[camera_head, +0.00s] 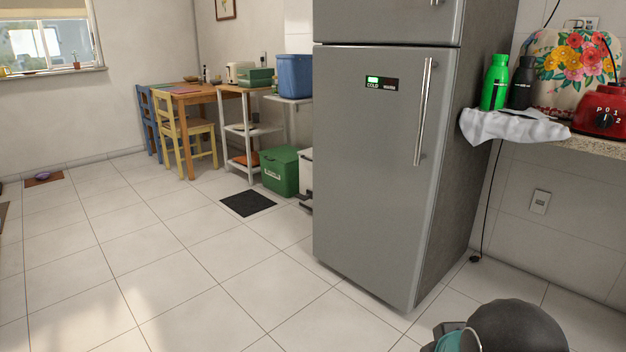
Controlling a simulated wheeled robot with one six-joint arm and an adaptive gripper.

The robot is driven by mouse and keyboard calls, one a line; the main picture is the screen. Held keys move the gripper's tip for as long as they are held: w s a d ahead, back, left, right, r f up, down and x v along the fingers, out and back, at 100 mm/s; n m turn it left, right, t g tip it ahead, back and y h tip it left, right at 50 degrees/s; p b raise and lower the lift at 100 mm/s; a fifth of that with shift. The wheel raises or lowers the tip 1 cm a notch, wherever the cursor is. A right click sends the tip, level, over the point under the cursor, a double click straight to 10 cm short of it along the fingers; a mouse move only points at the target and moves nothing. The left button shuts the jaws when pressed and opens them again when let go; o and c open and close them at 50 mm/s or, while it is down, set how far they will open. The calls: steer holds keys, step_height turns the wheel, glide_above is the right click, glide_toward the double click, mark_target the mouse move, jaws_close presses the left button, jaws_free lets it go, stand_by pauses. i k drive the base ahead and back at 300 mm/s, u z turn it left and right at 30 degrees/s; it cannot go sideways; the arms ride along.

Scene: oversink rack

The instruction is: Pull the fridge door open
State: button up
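The grey fridge door (365,190) stands in the middle of the camera_head view and looks shut. A long vertical silver handle (424,112) runs along the upper right side of the door. A small display panel with a green light (382,83) sits near the door's top. A separate upper door (390,22) with its own handle is above, cut off by the frame. A dark rounded part of my own arm shows at the bottom right, apart from the fridge. My gripper's fingers are not in view.
Open tiled floor (190,270) lies left of and before the fridge. A counter (595,146) with a white cloth, bottles and a red blender (602,112) stands on the right. A green bin (280,170), shelf, table and chairs are behind left. A black mat (248,204) lies on the floor.

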mark_target(381, 112)
steer(key=z, duration=0.35)
steer(key=i, duration=1)
steer(key=u, duration=0.6)
